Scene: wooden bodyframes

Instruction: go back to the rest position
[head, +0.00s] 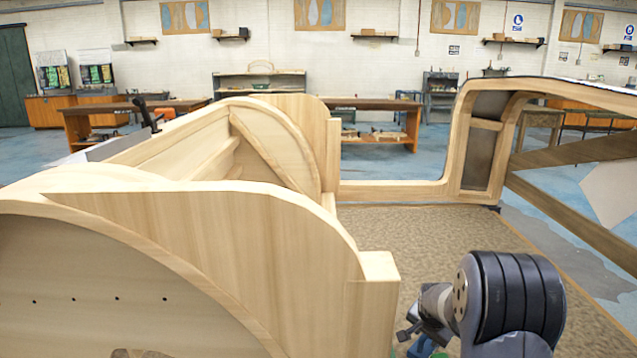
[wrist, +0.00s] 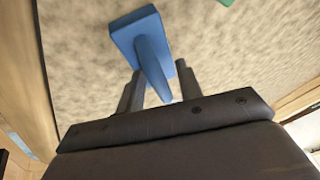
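My gripper (wrist: 158,72) shows in the wrist view with its two dark fingers standing apart. A blue piece (wrist: 128,36) with a flat block-like head and a tapered stem is at the fingers. Its stem points back toward the palm, between the fingers, with narrow gaps seen at both sides. In the head view my arm's end is low at the right, over the brown mat (head: 430,235). A small bit of blue (head: 421,347) shows under it at the bottom edge. The fingers are mostly hidden there.
A pale wooden bodyframe (head: 230,220) fills the left and centre, close to my arm. A wooden door-like frame (head: 395,190) stands behind the mat. A green thing (wrist: 226,2) shows at the wrist view's top edge. Workbenches stand farther back.

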